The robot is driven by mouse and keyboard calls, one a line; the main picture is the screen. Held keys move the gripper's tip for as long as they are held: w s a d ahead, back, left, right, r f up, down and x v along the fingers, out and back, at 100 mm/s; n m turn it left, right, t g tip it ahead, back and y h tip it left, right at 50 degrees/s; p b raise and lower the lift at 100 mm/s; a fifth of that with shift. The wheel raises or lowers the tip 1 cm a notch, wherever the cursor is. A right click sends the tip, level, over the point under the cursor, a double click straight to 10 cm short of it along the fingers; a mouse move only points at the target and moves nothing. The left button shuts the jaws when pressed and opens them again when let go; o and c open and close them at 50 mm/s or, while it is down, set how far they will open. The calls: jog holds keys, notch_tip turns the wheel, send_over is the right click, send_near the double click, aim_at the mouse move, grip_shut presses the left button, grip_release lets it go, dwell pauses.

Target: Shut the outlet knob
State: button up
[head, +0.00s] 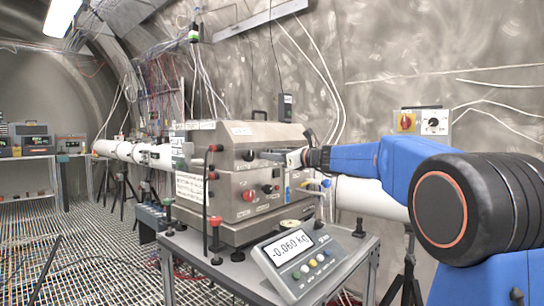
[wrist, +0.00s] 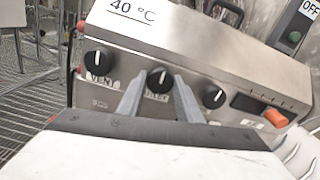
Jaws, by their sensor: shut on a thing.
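A steel box (head: 245,170) stands on a metal cart. In the wrist view its panel (wrist: 185,50) carries a row of three black knobs with white marks. The left knob (wrist: 97,60) is labelled VENT. The middle knob (wrist: 160,80) sits between my fingertips, its mark close to upright and leaning a little right. The label below it is small and partly covered, so I cannot read it surely. The right knob (wrist: 213,96) is free. My gripper (wrist: 158,84) is shut on the middle knob; in the head view my gripper (head: 282,157) reaches the panel from the right.
A scale (head: 300,262) reading -0.060 kg sits on the cart's front. Grating floor is open at left.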

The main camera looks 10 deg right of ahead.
jog(key=shift+f, duration=0.2)
jog(key=o, duration=1)
jog(key=shift+r, duration=0.1)
jog(key=shift+o, duration=0.2)
jog(key=v, duration=1.7)
jog(key=shift+s+d, duration=0.15)
jog(key=s+a+f+n+g+h, duration=0.1)
jog(key=s+a+f+n+g, duration=0.1)
jog(key=s+a+f+n, duration=0.35)
jog(key=s+a+f+n+g+h, duration=0.1)
jog(key=s+a+f+n+g, duration=0.15)
jog(key=s+f, duration=0.55)
jog(key=s+a+f+n+g+h, duration=0.2)
jog(key=s+a+f+n+g, duration=0.1)
jog(key=s+f+n, duration=0.3)
jog(key=s+d+f+n+g+h, duration=0.1)
jog(key=s+d+f+n+h, duration=0.2)
jog(key=s+f+n, duration=0.3)
jog(key=s+d+f+n+g+h, duration=0.1)
jog(key=s+d+f+n+h, duration=0.2)
jog(key=s+f, duration=1.1)
jog(key=s+d+n, duration=0.1)
jog(key=s+n, duration=0.1)
jog(key=n, duration=0.1)
jog(key=shift+s+d+f+n+h, duration=0.15)
jog(key=shift+s+f+n+h, duration=0.15)
jog(key=shift+n, duration=0.1)
